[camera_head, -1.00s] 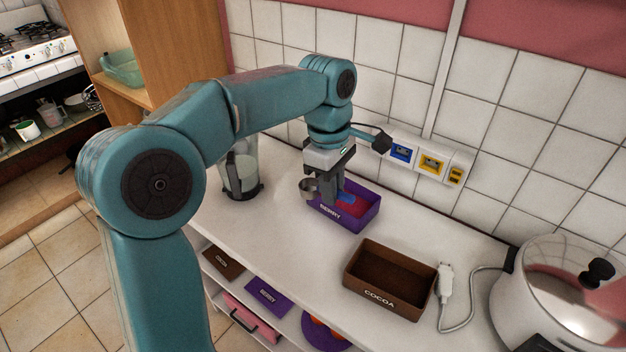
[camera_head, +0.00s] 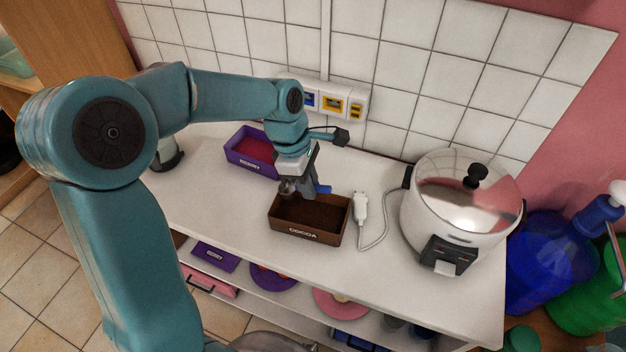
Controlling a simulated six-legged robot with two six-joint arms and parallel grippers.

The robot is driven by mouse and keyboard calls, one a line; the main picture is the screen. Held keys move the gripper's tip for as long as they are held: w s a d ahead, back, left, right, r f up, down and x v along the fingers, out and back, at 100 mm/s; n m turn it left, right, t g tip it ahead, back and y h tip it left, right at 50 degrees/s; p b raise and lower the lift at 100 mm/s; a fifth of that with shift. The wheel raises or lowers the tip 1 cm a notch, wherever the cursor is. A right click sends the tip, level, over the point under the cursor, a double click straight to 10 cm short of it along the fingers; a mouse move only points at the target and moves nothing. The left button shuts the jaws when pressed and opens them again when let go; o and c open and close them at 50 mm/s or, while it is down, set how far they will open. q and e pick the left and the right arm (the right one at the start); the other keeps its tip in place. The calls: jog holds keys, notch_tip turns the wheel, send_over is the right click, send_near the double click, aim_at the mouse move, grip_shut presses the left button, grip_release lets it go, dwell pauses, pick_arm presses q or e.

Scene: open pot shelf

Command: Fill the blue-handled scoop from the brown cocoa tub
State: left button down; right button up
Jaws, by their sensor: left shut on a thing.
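The brown cocoa tub (camera_head: 310,235) stands on the white counter, open at the top, with dark brown powder inside. My left gripper (camera_head: 311,187) is at the tub's back left part, above or just inside the rim. It is shut on the blue-handled scoop (camera_head: 324,189). The blue handle sticks out to the right of the fingers, and the grey metal bowl (camera_head: 287,187) shows to the left. I cannot tell whether the bowl touches the powder or holds any. My right gripper is not in view.
The purple berry tub (camera_head: 243,164) with red contents stands behind left. A white plug (camera_head: 360,208) and cord lie just right of the cocoa tub. A rice cooker (camera_head: 452,215) stands farther right. A tiled wall (camera_head: 400,75) closes the back.

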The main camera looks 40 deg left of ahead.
pick_arm(q)
jog(key=shift+s+f+b, duration=0.1)
jog(key=shift+f+b, duration=0.2)
jog(key=shift+f, duration=0.2)
jog(key=shift+a+f+b, duration=0.25)
jog(key=shift+f+b, duration=0.45)
jog(key=shift+f, duration=0.15)
jog(key=shift+b+x, duration=0.9)
jog(key=shift+x, duration=0.2)
notch_tip(320, 180, down, 2)
jog(key=shift+a+f+b, duration=0.1)
jog(key=shift+a+b, duration=0.05)
jog(key=shift+b, duration=0.55)
jog(key=shift+f+b, duration=0.3)
jog(key=shift+f, duration=0.15)
jog(key=shift+s, duration=0.1)
jog(key=shift+r, duration=0.1)
